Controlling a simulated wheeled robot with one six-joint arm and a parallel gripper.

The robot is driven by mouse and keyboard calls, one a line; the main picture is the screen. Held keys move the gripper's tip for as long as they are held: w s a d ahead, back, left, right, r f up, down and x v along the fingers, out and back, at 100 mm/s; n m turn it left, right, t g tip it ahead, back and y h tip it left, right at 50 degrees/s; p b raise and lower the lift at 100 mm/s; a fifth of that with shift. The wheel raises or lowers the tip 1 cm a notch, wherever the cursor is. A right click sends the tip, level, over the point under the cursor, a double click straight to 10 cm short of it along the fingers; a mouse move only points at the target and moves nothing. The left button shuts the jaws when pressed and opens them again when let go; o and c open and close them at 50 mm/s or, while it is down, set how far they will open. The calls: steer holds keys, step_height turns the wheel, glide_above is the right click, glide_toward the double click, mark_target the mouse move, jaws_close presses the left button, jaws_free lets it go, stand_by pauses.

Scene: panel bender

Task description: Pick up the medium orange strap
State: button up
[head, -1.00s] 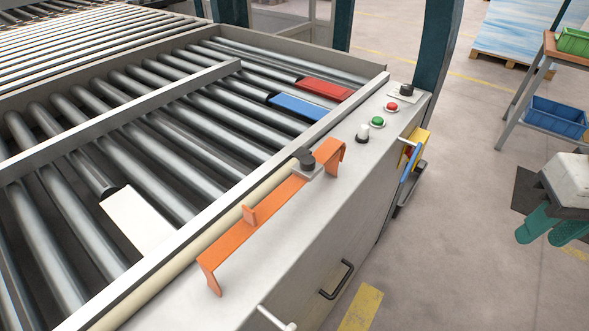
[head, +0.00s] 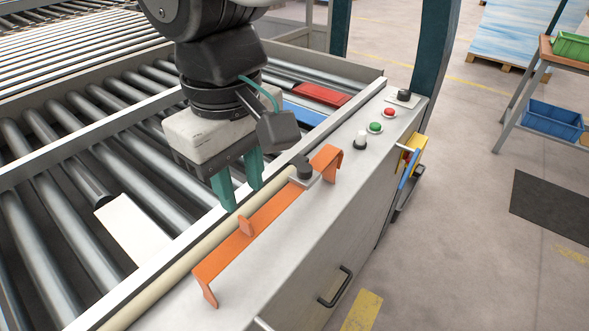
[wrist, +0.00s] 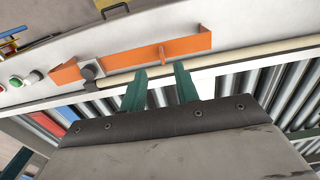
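One orange strap (head: 270,213) lies along the light grey ledge of the machine. It is long and flat, with bent ends and a small upright tab near its middle; it also shows in the wrist view (wrist: 128,52). A black knob (head: 301,168) on a small plate sits against it, towards its far end. My gripper (head: 242,197) is open and empty, with two green fingers pointing down. In the head view the fingers appear beside the strap, on the roller side and just beyond the tab. In the wrist view the fingertips (wrist: 160,70) are apart from the strap.
Red (head: 321,95) and blue (head: 303,112) plates and a white plate (head: 131,229) lie at the rollers. Green (head: 375,127) and red (head: 389,112) buttons are on the ledge's far part. A black handle (head: 336,287) protrudes from the front panel.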

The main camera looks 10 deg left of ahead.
mark_target(247, 220)
step_height(247, 220, down, 8)
steer(key=shift+s+r, duration=0.15)
steer(key=shift+r, duration=0.1)
jaws_close()
